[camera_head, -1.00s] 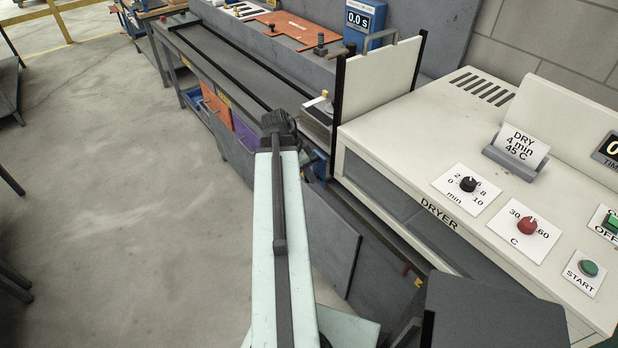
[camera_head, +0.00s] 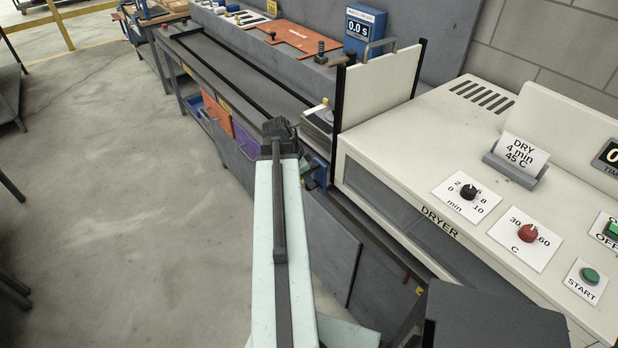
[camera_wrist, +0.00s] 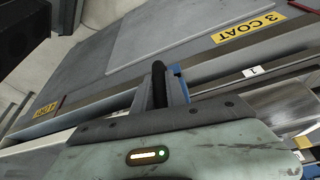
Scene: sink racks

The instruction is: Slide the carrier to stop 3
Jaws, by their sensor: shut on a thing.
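In the wrist view my gripper (camera_wrist: 160,95) is shut on an upright dark handle. A blue part (camera_wrist: 179,86), which appears to belong to the carrier, shows just behind the fingers. In the head view blue shows at the carrier (camera_head: 319,172), beside the dryer's near left corner, and my arm hides most of it. A stack of grey plates with a white-and-yellow piece (camera_head: 318,112) stands above it. In the wrist view a small white tag reading 1 (camera_wrist: 251,72) sits on the rail, right of my gripper. A yellow label reads 3 COAT (camera_wrist: 249,28).
The dryer (camera_head: 440,225) fills the right, with a white panel (camera_head: 380,85) raised between black posts. A long grey bench with dark rails (camera_head: 215,70) runs to the upper left. Orange (camera_head: 217,115) and purple (camera_head: 246,141) bins hang below. Open floor (camera_head: 110,210) lies left.

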